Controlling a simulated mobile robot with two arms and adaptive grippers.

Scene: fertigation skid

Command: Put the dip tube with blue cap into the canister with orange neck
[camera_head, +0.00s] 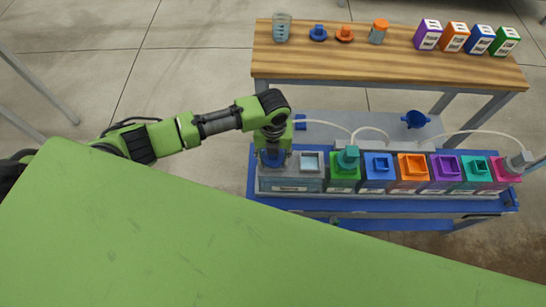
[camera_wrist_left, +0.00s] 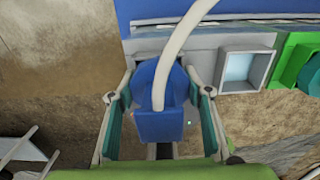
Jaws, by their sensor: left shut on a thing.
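My left gripper (camera_head: 273,140) is over the left end of the skid row, shut on the blue cap (camera_head: 273,158) of the dip tube. In the left wrist view the blue cap (camera_wrist_left: 158,100) sits between the two fingers, with a pale hose (camera_wrist_left: 182,45) running up from it. The tube below the cap is hidden, so I cannot tell whether its end is inside the grey block (camera_head: 290,184) there. The canister with orange neck (camera_head: 412,167) stands mid-row, to the right of the gripper, its square neck open and empty-looking. My right gripper is out of view.
Green (camera_head: 345,171), blue (camera_head: 379,167), purple (camera_head: 445,168), teal (camera_head: 476,168) and pink (camera_head: 500,172) canisters share the row. Caps stand on the green and pink ones. Pale hoses (camera_head: 370,129) arch behind. A wooden bench (camera_head: 350,63) holds jars, caps and boxes.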

